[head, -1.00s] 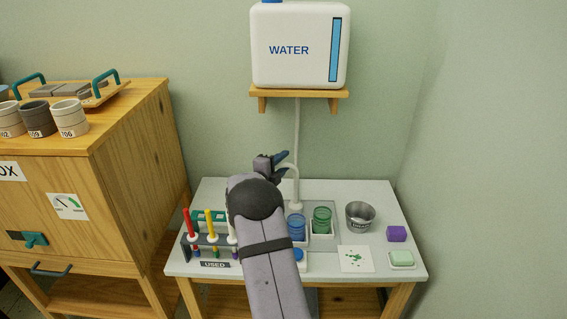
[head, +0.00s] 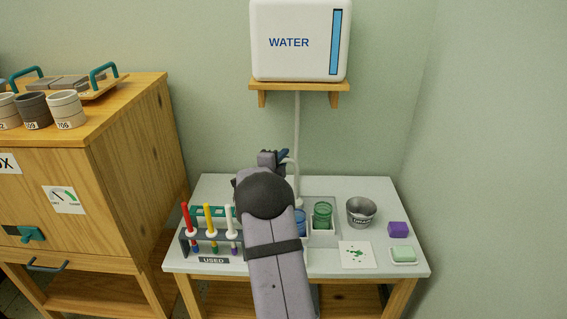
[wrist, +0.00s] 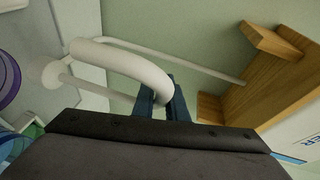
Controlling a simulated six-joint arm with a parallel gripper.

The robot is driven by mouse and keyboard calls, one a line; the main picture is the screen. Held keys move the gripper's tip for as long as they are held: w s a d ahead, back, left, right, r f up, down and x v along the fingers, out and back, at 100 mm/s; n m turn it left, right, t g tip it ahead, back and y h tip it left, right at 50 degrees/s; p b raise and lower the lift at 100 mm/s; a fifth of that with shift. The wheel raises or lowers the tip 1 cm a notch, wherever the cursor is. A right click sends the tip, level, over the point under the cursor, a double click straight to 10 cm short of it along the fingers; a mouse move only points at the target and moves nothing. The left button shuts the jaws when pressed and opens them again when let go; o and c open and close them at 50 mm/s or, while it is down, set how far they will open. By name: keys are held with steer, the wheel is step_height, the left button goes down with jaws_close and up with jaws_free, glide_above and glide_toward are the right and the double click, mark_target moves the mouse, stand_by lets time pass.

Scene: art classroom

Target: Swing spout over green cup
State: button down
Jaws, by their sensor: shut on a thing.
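The white curved spout (head: 293,168) rises from the back of the table and bends over; its arch also fills the middle of the wrist view (wrist: 120,61). My gripper (head: 284,154) is shut on the spout's free end, with its dark blue fingers (wrist: 160,103) on both sides of it. The green cup (head: 322,214) stands in the tray, front right of the spout's base. The blue cup (head: 300,222) stands left of the green cup, partly hidden by my arm.
A white water tank (head: 295,42) sits on a wooden shelf above. A metal bucket (head: 361,212), purple block (head: 398,229) and green soap (head: 403,254) are on the right. A brush rack (head: 207,245) with red, yellow and white brushes is on the left.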

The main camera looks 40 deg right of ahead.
steer(key=n+t+b, duration=0.1)
steer(key=b, duration=0.2)
steer(key=n+t+y+b, duration=0.1)
steer(key=b, duration=0.2)
steer(key=n+t+y+b, duration=0.1)
steer(key=b, duration=0.2)
steer(key=shift+s+a+r+t, duration=0.1)
steer(key=shift+s+a+t, duration=0.2)
steer(key=shift+a+t, duration=0.1)
steer(key=shift+s+n+y+b, duration=0.1)
steer(key=shift+n+y+b, duration=0.25)
steer(key=shift+b, duration=0.25)
steer(key=c, duration=1.8)
jaws_free()
steer(key=shift+s+a, duration=0.1)
steer(key=v, duration=0.7)
steer(key=shift+p, duration=0.35)
steer(key=shift+s+a, duration=0.1)
steer(key=shift+s, duration=0.05)
steer(key=shift+c, duration=0.2)
